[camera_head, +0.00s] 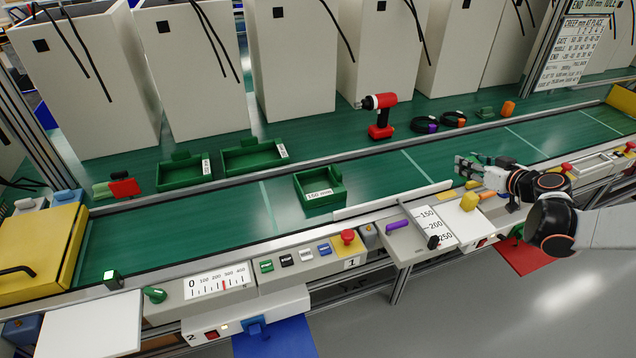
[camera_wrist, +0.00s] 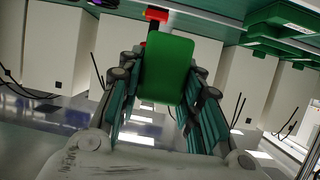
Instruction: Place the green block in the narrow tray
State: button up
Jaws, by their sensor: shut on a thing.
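My gripper (camera_head: 468,168) is at the right of the head view, over the near edge of the green conveyor. It is shut on the green block (camera_wrist: 167,68), which sits between the fingers in the wrist view. In the head view the block cannot be told apart from the fingers. Three green trays show to the left: a small one (camera_head: 186,186) and a wider one (camera_head: 253,172) on the back strip, and one with a white label (camera_head: 320,210) on the conveyor. The labels on the back trays are too small to read surely, so I cannot tell which is the narrow tray.
A red drill (camera_head: 379,115) and dark rings with coloured parts (camera_head: 425,125) stand behind the conveyor. A low white rail (camera_head: 392,200) runs along its near edge, left of my gripper. A yellow box (camera_head: 38,252) stands at the far left. The conveyor between gripper and front tray is clear.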

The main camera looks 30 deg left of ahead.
aim_at(317, 188)
jog(key=k+j, duration=0.1)
jog(key=j, duration=0.6)
jog(key=k+j, duration=0.1)
jog(key=j, duration=0.65)
jog(key=k+j, duration=0.1)
jog(key=j, duration=0.6)
